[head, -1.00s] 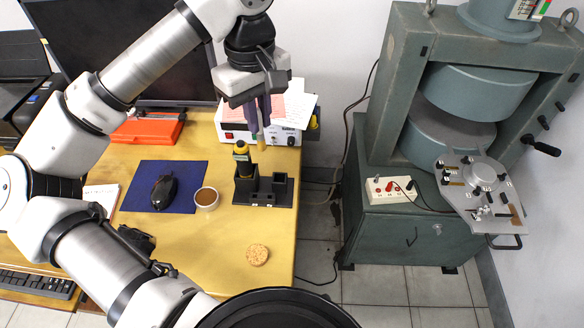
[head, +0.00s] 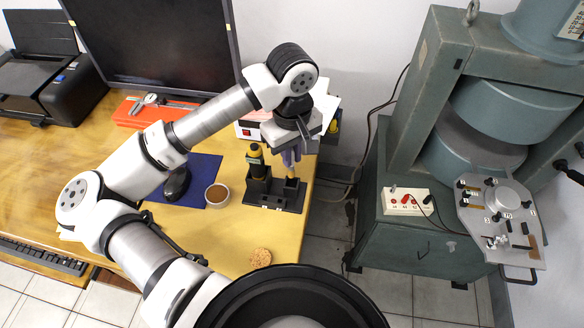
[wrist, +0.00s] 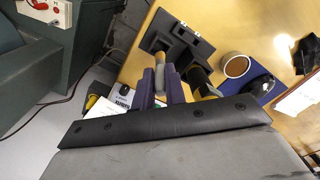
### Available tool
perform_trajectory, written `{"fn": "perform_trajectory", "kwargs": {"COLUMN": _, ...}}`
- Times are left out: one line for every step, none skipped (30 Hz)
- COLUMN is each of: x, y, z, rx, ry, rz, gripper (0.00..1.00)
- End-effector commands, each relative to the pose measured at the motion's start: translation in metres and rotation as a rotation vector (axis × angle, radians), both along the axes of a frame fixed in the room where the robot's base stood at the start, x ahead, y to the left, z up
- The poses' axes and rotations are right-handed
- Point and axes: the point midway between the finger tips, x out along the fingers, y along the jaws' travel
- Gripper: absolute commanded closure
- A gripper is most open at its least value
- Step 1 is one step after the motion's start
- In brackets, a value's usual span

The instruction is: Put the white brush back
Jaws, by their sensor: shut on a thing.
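My gripper (head: 291,157), with purple fingers, is over the right part of the black holder (head: 268,206) in the head view. It is shut on the white brush, whose pale, tan end (head: 290,171) points down between the fingertips, close to the holder. In the wrist view, my gripper (wrist: 162,88) has the brush (wrist: 160,68), pale grey and yellowish, between its fingers, beside the holder (wrist: 180,48). Whether the brush's lower end is inside a compartment or above it I cannot tell.
A yellow-and-black bottle (head: 255,160) stands in the holder's left compartment, close to my gripper. A brown-filled cup (head: 217,195) is to the left on the blue mat (head: 207,167). A cork disc (head: 261,258) lies in front. A white box (head: 247,131) stands behind.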

Motion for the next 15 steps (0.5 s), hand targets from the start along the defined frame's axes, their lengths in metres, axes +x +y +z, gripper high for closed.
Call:
{"fn": "perform_trajectory", "kwargs": {"x": -0.001, "y": 0.0, "z": -0.009, "rx": -0.002, "ry": 0.003, "rz": 0.001, "gripper": 1.0}}
{"fn": "perform_trajectory", "kwargs": {"x": -0.001, "y": 0.0, "z": -0.014, "rx": -0.002, "ry": 0.003, "rz": 0.001, "gripper": 1.0}}
{"fn": "perform_trajectory", "kwargs": {"x": -0.001, "y": 0.0, "z": -0.019, "rx": -0.002, "ry": 0.002, "rz": 0.002, "gripper": 1.0}}
{"fn": "perform_trajectory", "kwargs": {"x": 0.0, "y": 0.0, "z": -0.022, "rx": -0.001, "ry": 0.002, "rz": 0.002, "gripper": 1.0}}
{"fn": "perform_trajectory", "kwargs": {"x": 0.0, "y": 0.0, "z": -0.025, "rx": -0.001, "ry": 0.001, "rz": 0.001, "gripper": 1.0}}
{"fn": "perform_trajectory", "kwargs": {"x": 0.0, "y": 0.0, "z": -0.028, "rx": -0.001, "ry": 0.002, "rz": 0.0, "gripper": 1.0}}
{"fn": "perform_trajectory", "kwargs": {"x": 0.0, "y": 0.0, "z": -0.03, "rx": -0.001, "ry": 0.002, "rz": 0.0, "gripper": 1.0}}
{"fn": "perform_trajectory", "kwargs": {"x": 0.0, "y": 0.0, "z": -0.032, "rx": -0.001, "ry": 0.001, "rz": 0.0, "gripper": 1.0}}
{"fn": "perform_trajectory", "kwargs": {"x": 0.0, "y": 0.0, "z": -0.037, "rx": -0.001, "ry": 0.002, "rz": 0.0, "gripper": 1.0}}
{"fn": "perform_trajectory", "kwargs": {"x": -0.001, "y": -0.001, "z": -0.041, "rx": -0.002, "ry": 0.002, "rz": 0.0, "gripper": 1.0}}
{"fn": "perform_trajectory", "kwargs": {"x": -0.001, "y": 0.0, "z": -0.045, "rx": -0.003, "ry": 0.002, "rz": 0.002, "gripper": 1.0}}
{"fn": "perform_trajectory", "kwargs": {"x": -0.001, "y": 0.0, "z": -0.051, "rx": -0.002, "ry": 0.003, "rz": 0.003, "gripper": 1.0}}
{"fn": "perform_trajectory", "kwargs": {"x": -0.001, "y": 0.0, "z": -0.056, "rx": -0.002, "ry": 0.003, "rz": 0.003, "gripper": 1.0}}
{"fn": "perform_trajectory", "kwargs": {"x": -0.001, "y": 0.0, "z": -0.059, "rx": -0.002, "ry": 0.002, "rz": 0.002, "gripper": 1.0}}
{"fn": "perform_trajectory", "kwargs": {"x": 0.0, "y": 0.0, "z": -0.063, "rx": -0.001, "ry": 0.002, "rz": 0.001, "gripper": 1.0}}
